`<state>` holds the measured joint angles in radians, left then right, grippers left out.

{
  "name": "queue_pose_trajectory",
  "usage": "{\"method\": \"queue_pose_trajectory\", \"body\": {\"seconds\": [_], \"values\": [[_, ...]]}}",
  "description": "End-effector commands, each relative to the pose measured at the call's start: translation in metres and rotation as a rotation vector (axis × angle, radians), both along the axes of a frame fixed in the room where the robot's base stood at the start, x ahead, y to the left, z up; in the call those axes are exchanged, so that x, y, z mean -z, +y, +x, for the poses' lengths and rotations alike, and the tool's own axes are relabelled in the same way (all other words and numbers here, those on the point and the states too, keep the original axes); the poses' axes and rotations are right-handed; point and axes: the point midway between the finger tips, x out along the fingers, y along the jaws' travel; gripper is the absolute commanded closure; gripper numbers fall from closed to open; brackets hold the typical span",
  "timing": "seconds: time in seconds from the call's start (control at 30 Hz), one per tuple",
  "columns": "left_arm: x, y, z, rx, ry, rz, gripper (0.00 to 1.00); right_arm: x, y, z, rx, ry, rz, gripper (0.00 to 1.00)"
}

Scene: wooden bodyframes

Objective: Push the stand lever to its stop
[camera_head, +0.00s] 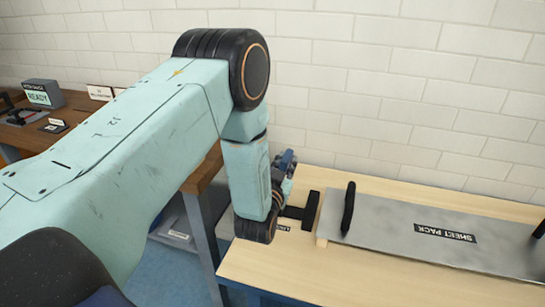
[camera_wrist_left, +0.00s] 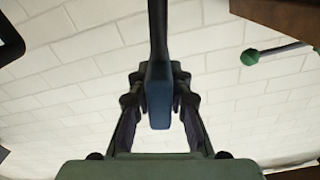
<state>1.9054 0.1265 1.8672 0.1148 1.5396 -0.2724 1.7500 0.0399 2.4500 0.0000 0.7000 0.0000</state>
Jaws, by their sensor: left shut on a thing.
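In the left wrist view, my left gripper (camera_wrist_left: 160,85) is shut on the blue end of a dark bar, which looks like the stand lever (camera_wrist_left: 159,103). The bar runs from the grip to the top of that picture. In the head view, my left gripper (camera_head: 286,168) shows only in part behind my wrist, above the left end of the pale wooden bench (camera_head: 268,265). A black stand part (camera_head: 304,210) is on the bench just below it. The lever cannot be made out clearly in the head view. My right gripper is not in view.
A grey plate marked SHEET PACK (camera_head: 400,230), with upright black handles, lies right of the stand. A darker bench at the left holds a box reading READY (camera_head: 40,93). A green-knobbed rod (camera_wrist_left: 250,57) shows in the wrist view. A brick wall is behind.

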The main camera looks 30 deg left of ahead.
Motion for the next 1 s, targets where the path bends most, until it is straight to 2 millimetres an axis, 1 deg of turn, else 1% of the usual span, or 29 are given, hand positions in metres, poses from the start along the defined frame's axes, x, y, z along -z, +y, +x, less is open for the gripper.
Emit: {"method": "queue_pose_trajectory", "body": {"seconds": [0.03,0.1,0.4,0.67,1.0], "values": [[0.002,-0.009,0.002,0.008,0.011,0.043,1.00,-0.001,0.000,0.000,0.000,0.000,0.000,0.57],[0.005,-0.017,0.004,0.007,0.024,0.096,1.00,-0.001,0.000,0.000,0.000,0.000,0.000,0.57],[0.016,-0.042,0.009,0.005,0.063,0.270,1.00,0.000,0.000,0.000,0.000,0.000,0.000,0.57],[0.022,-0.050,0.011,0.003,0.082,0.340,1.00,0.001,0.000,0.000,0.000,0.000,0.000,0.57],[0.024,-0.053,0.011,0.008,0.089,0.356,1.00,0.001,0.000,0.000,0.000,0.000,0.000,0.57]]}}
